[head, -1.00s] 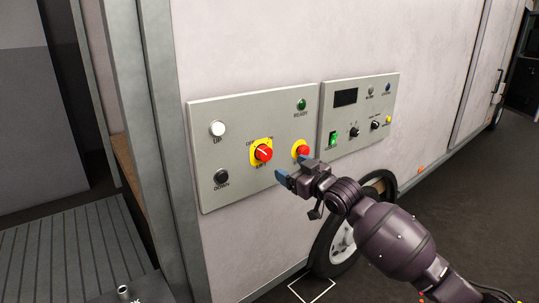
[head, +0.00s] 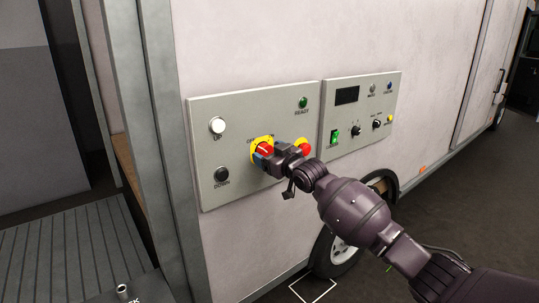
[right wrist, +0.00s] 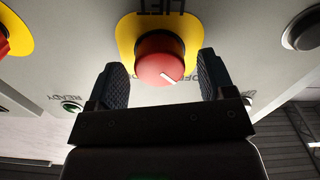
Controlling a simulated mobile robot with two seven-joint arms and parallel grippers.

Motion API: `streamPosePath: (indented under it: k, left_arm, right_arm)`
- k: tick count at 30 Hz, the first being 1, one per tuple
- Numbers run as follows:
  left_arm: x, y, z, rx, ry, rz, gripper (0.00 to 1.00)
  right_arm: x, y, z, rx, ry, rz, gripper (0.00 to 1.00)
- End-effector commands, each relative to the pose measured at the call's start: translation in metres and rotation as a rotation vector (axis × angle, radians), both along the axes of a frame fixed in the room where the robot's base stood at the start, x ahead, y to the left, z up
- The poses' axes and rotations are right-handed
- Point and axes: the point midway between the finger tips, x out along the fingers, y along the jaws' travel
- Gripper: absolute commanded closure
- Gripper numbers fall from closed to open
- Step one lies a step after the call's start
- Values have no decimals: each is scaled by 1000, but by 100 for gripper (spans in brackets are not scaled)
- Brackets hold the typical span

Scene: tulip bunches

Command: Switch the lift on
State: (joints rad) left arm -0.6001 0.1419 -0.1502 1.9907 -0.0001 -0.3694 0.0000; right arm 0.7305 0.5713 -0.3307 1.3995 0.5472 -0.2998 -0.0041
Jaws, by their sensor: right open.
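The lift switch, a red rotary knob (head: 264,148) on a yellow plate, sits on the left grey control panel (head: 240,185). In the right wrist view the knob (right wrist: 160,60) has a white pointer line and lies between the fingers. My right gripper (head: 264,158) is open in front of the knob; in the right wrist view both fingers of the gripper (right wrist: 165,88) stand apart on either side, with gaps to the knob. The knob is partly covered by the gripper in the head view. My left gripper is not in view.
A second red knob (head: 303,147) on yellow sits just right, close to my right wrist. A white UP button (head: 217,126), dark DOWN button (head: 221,174) and green READY light (head: 303,103) share the panel. A second panel (head: 362,105) is to the right.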

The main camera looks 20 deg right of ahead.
Motion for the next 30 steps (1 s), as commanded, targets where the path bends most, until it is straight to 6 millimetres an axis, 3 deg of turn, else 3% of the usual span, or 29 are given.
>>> streamPosePath:
  k: [6, 15, 16, 30]
  left_arm:
    - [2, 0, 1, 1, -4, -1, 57]
    - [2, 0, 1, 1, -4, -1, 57]
    - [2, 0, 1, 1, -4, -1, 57]
    - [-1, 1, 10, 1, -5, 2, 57]
  right_arm:
    - [0, 0, 0, 0, 0, 0, 26]
    - [0, 0, 0, 0, 0, 0, 72]
    - [0, 0, 0, 0, 0, 0, 74]
    - [0, 0, 2, 126, 46, -1, 74]
